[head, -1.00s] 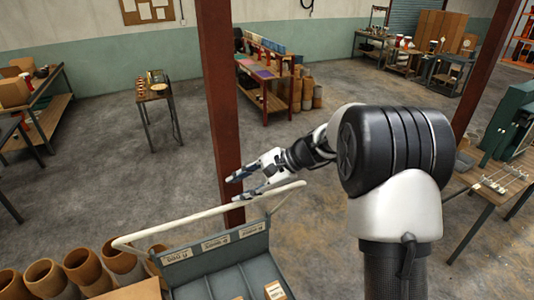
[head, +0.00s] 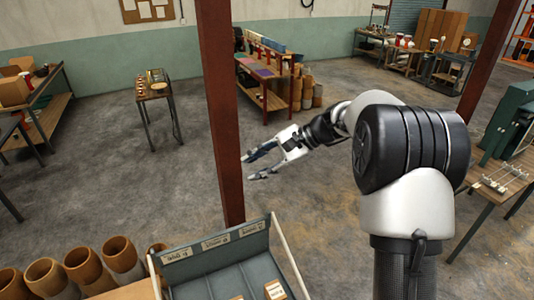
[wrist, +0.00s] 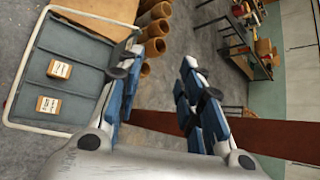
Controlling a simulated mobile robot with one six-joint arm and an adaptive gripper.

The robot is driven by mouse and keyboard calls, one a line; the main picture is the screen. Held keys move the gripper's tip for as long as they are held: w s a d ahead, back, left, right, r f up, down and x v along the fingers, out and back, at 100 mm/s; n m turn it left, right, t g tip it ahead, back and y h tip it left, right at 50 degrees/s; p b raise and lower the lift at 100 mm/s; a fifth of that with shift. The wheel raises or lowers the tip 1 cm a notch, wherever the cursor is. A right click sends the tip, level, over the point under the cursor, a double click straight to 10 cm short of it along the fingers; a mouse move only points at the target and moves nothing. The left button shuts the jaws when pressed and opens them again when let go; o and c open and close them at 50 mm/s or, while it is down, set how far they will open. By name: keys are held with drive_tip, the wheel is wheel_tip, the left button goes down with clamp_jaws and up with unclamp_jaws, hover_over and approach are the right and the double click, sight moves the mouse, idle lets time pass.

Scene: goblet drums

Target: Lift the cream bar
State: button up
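The cream bar (head: 292,260) is a bent loop on the grey-blue tray (head: 222,262) at the bottom of the head view. Its side arms run from the tray's far corners towards me, and its crosspiece is out of the head view. In the wrist view the bar (wrist: 27,65) shows as a loop lying around the tray's outline, at the left. My gripper (head: 250,168) is open and empty, beyond and above the tray's far edge, near the red post. In the wrist view its fingers (wrist: 157,85) are spread apart, clear of the crosspiece.
Small labelled boxes (wrist: 60,69) lie in the tray. Several brown drum shells (head: 83,266) stand left of it. A red post (head: 222,110) rises close behind the tray, beside my gripper. A table (head: 492,184) stands at the right. The floor behind is open.

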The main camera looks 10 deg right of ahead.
drive_tip(key=shift+w+d+r, duration=0.25)
drive_tip(key=shift+d+r, duration=0.45)
drive_tip(key=shift+r, duration=0.05)
drive_tip(key=shift+w+d+r, duration=0.25)
drive_tip(key=shift+d+r, duration=0.45)
